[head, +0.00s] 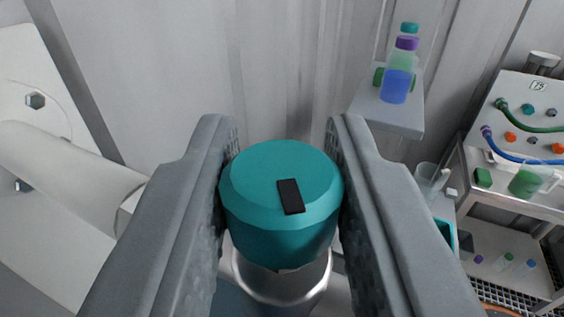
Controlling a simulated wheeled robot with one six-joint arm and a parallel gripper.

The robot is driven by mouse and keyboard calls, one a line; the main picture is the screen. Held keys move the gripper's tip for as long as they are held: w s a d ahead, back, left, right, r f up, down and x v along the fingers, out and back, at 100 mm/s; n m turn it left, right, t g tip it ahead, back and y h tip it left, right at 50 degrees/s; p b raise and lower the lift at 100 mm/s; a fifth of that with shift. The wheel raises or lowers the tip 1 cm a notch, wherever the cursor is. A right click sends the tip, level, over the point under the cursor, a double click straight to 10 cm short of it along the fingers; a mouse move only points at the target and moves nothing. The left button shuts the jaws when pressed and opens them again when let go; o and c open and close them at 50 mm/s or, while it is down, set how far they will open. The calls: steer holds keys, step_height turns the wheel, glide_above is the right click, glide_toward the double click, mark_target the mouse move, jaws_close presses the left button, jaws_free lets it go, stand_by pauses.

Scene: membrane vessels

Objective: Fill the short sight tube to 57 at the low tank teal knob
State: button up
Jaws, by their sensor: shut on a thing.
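The teal knob (262,238) is in the middle of the head view, a faceted cap with a black mark on its top. My gripper (281,165) is shut on it, one finger on each side. A silvery collar (285,283) shows just below the knob. The short sight tube and its scale are not in view, so I cannot read a level. Most of what lies under the knob is hidden by it and my fingers.
A shelf (392,118) on the corrugated wall holds bottles, one with blue liquid (397,84). At right a bench unit (508,178) carries green and blue hoses and a jug of green liquid (524,181). A white panel with a pipe (70,165) stands close at left.

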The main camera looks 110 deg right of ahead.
steer(key=shift+m+g+y, duration=0.3)
steer(key=shift+m+g, duration=0.2)
steer(key=shift+g, duration=0.2)
steer(key=o, duration=1)
